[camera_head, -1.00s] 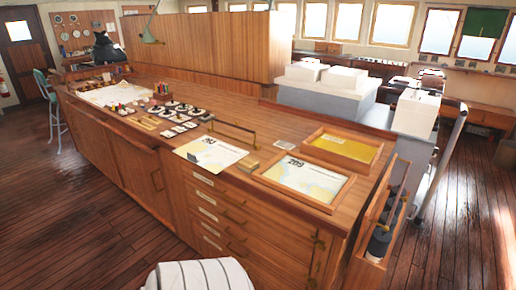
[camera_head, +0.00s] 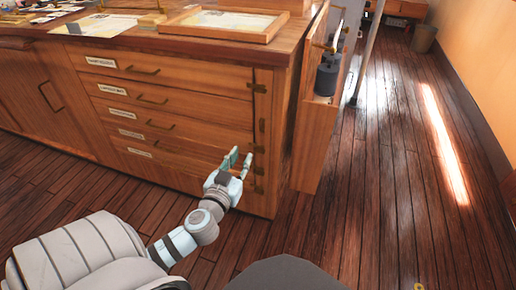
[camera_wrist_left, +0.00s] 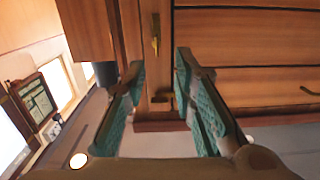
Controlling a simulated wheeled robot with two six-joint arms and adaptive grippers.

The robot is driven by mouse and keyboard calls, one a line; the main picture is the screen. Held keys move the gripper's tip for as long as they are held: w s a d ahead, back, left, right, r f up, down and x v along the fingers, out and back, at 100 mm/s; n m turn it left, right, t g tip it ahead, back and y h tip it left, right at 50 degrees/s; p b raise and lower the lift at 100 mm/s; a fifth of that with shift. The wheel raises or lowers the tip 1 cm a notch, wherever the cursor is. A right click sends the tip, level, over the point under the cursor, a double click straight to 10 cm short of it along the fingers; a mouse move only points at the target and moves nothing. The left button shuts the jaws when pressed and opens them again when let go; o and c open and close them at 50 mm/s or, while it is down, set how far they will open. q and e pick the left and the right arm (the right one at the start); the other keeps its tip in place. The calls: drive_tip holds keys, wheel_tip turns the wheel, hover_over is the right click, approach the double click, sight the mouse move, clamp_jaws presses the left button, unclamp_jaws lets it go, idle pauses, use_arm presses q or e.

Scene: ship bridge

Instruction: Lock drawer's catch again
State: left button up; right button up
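The wooden chart drawers (camera_head: 165,110) form a stack in the cabinet front, with white labels and dark pull handles; all look flush. Brass catches sit along the strip at their right edge: an upper catch (camera_head: 258,88) and a lower catch (camera_head: 257,148). My left gripper (camera_head: 240,160) is in front of the lower part of this strip, fingers apart. In the left wrist view, the gripper (camera_wrist_left: 160,95) is open and empty, with a small brass catch (camera_wrist_left: 165,100) showing between its fingers and another brass piece (camera_wrist_left: 155,33) beyond. I cannot tell whether it touches. My right gripper is not in view.
Framed charts (camera_head: 225,23) lie on the cabinet top. A narrow wooden rack with dark cylinders (camera_head: 327,75) stands at the cabinet's right end. The plank floor (camera_head: 390,170) to the right is clear up to the wall, with a bin (camera_head: 424,38) far back.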

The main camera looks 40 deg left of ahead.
sight(261, 127)
use_arm(q)
drive_tip(key=r+x, duration=0.2)
drive_tip(key=x, duration=1.2)
drive_tip(key=shift+w+d+r+t, duration=0.25)
drive_tip(key=shift+w+t, duration=0.05)
clamp_jaws()
